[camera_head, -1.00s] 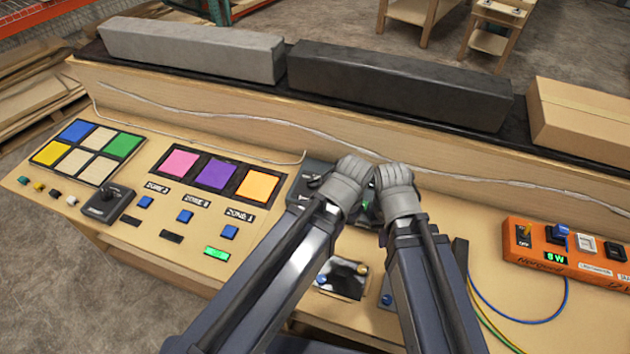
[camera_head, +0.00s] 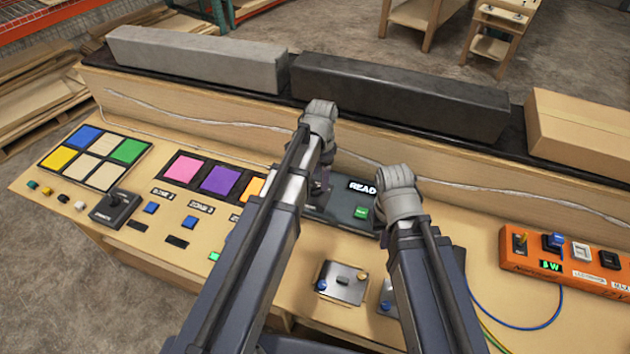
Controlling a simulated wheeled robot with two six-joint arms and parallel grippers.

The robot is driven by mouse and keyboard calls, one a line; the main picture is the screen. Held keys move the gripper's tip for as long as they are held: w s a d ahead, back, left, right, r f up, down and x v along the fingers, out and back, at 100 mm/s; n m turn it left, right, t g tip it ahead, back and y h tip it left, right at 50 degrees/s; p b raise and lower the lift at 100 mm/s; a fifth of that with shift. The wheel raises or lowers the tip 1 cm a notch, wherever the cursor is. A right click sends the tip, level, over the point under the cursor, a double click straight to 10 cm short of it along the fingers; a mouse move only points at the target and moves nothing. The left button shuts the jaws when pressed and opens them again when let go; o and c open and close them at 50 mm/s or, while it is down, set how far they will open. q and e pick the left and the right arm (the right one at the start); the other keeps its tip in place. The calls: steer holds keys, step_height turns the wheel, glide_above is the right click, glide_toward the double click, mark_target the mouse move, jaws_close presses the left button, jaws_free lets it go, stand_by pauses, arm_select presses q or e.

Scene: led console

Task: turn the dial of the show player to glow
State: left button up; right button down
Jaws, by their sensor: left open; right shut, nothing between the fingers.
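The show player is a dark grey box (camera_head: 345,212) at the middle of the console, with a lit display (camera_head: 362,187) reading "READ…" and a green button (camera_head: 361,212). A dark knob-like part (camera_head: 318,188), likely its dial, shows beside my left arm, and its setting cannot be read. My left gripper (camera_head: 320,112) is open and raised beyond the player, in front of the black block. My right gripper (camera_head: 396,180) is shut and empty, over the player's right end. The fingertips of both are largely hidden behind their wrists.
An orange power box (camera_head: 565,262) stands at the right. A small metal plate with knobs (camera_head: 342,282) lies in front of the player. Colored pads and a separate lever box (camera_head: 115,208) are at the left. A wooden ledge with a loose white cable runs behind.

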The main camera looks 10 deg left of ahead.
mark_target(315, 187)
arm_select(q)
steer(key=shift+o, duration=0.3)
steer(key=shift+w+a+r+m, duration=0.2)
steer(key=shift+w+a+m, duration=0.3)
steer(key=shift+w+a, duration=0.55)
arm_select(e)
steer(key=shift+r, duration=0.2)
arm_select(q)
steer(key=shift+d+f, duration=0.1)
arm_select(e)
steer(key=shift+f, duration=0.1)
arm_select(q)
step_height(315, 187, down, 8)
steer(key=b, duration=0.7)
steer(key=shift+b, duration=0.4)
arm_select(e)
step_height(315, 187, down, 8)
steer(key=shift+r, duration=0.15)
arm_select(q)
steer(key=shift+r, duration=0.2)
jaws_close()
